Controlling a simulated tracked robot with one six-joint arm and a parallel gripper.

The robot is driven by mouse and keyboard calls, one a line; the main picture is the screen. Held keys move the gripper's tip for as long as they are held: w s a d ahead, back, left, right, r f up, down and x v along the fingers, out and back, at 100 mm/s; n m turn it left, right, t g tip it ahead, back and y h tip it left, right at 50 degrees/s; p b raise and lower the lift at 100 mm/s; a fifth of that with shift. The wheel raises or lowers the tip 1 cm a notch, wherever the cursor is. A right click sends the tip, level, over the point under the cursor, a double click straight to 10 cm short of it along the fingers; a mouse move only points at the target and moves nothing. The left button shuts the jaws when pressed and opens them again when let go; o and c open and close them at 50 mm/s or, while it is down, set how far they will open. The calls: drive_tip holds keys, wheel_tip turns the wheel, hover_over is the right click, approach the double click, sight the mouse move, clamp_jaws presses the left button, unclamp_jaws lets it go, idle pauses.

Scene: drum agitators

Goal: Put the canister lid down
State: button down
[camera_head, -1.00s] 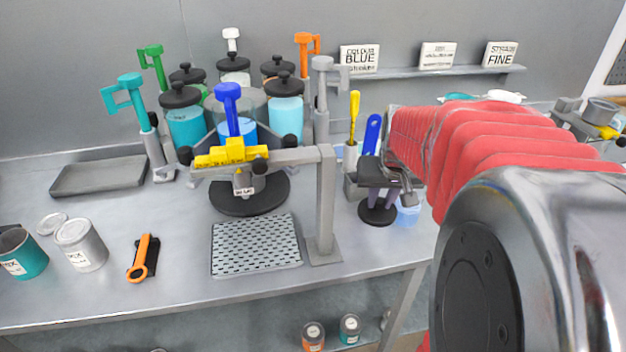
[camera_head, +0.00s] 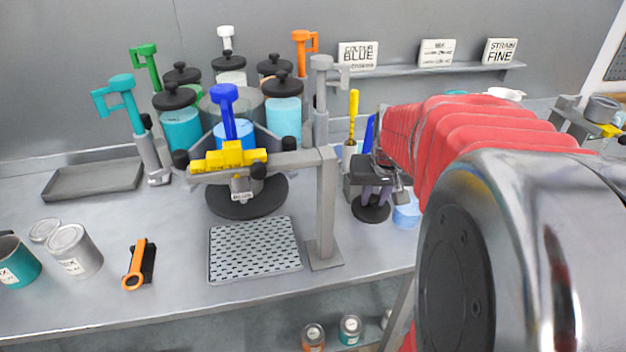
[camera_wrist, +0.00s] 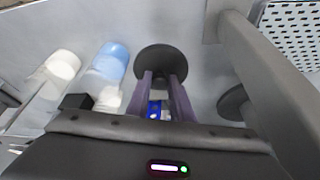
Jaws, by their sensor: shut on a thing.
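My gripper (camera_head: 376,190) is shut on the black canister lid (camera_head: 370,209), a dark round disc. In the wrist view the lid (camera_wrist: 162,60) shows at the tips of my two purple-grey fingers (camera_wrist: 164,84). It is just right of the grey stand post in the head view. I cannot tell whether the lid touches the bench (camera_head: 110,300). Several canisters with black knobbed lids stand on the carousel behind the stand, among them a teal one (camera_head: 181,130) and a light blue one (camera_head: 283,118). A small blue item (camera_wrist: 154,108) shows between my fingers.
The grey stand post (camera_head: 326,205) rises close left of my gripper; its arm shows large in the wrist view (camera_wrist: 262,60). A light blue cup (camera_head: 407,213) is just right of my gripper. A perforated drip tray (camera_head: 253,250) and an orange tool (camera_head: 139,265) lie further left.

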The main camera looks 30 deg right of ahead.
sight(372, 211)
drive_tip(key=shift+f, duration=2.7)
drive_tip(key=shift+f, duration=1.85)
drive_tip(key=shift+s, duration=0.1)
drive_tip(key=c, duration=1.6)
unclamp_jaws()
drive_tip(key=shift+o, duration=0.2)
drive_tip(key=v, duration=1.2)
